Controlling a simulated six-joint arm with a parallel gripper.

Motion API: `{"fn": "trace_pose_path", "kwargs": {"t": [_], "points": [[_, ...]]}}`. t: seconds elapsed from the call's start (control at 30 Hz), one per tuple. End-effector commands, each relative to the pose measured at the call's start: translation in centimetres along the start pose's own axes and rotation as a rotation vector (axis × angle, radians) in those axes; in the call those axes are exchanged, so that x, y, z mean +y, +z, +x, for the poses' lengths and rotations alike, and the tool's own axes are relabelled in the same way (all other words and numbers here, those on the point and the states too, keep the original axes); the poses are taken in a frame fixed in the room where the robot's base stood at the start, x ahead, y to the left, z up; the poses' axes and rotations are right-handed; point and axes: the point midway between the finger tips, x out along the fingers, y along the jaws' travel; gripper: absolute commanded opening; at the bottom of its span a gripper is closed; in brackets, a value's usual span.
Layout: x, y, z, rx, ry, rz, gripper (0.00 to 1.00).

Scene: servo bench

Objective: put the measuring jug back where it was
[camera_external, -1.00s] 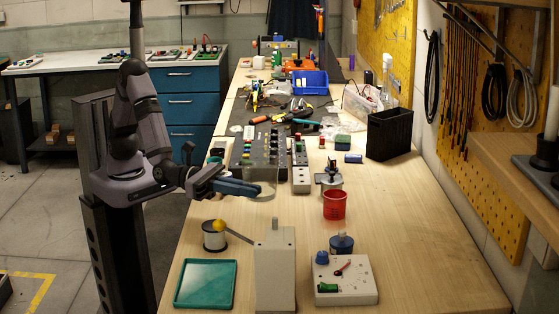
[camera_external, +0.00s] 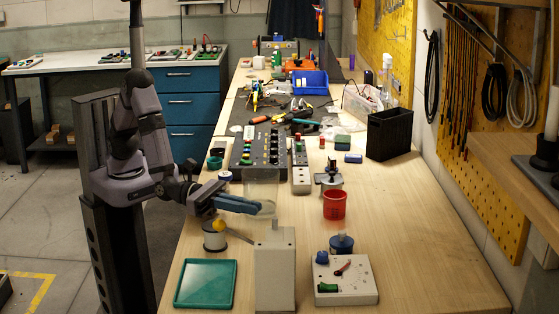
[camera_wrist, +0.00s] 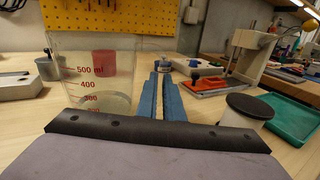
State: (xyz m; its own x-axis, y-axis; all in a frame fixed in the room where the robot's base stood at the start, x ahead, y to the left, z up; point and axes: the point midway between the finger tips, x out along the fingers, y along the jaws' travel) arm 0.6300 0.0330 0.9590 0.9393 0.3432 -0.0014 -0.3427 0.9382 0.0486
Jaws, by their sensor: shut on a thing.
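The measuring jug (camera_external: 262,184) is clear and upright, with red volume marks. In the wrist view the jug (camera_wrist: 88,75) fills the left side, beside my blue fingers. My gripper (camera_external: 256,209) is shut on the jug at its side; the exact grip point is hard to see. In the wrist view my gripper (camera_wrist: 161,82) shows at the middle, fingers close together. The jug is over the bench, behind the tall beige stand as seen from outside. Whether its base touches the bench cannot be told.
A red cup (camera_external: 334,206) stands to the right of the jug. The beige stand (camera_external: 275,270), a spool (camera_external: 214,237), a teal tray (camera_external: 206,284) and a blue-capped jar (camera_external: 342,245) are nearer the camera. A dark switch panel (camera_external: 258,153) lies behind.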

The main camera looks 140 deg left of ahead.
Motion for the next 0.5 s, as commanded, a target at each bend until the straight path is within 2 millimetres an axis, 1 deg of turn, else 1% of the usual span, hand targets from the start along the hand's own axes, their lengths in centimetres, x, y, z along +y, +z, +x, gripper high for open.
{"fn": "trace_pose_path", "kwargs": {"t": [0.17,0.2,0.23,0.27,0.5], "points": [[-0.02,-0.32,0.02,-0.003,0.0,0.0,0.0],[-0.01,-0.3,0.0,0.0,0.0,0.0,0.14],[-0.01,-0.28,0.0,0.0,0.0,0.0,0.21],[-0.01,-0.28,0.0,0.0,0.0,0.0,0.26],[0.0,-0.28,-0.01,0.0,0.0,0.0,0.26]]}}
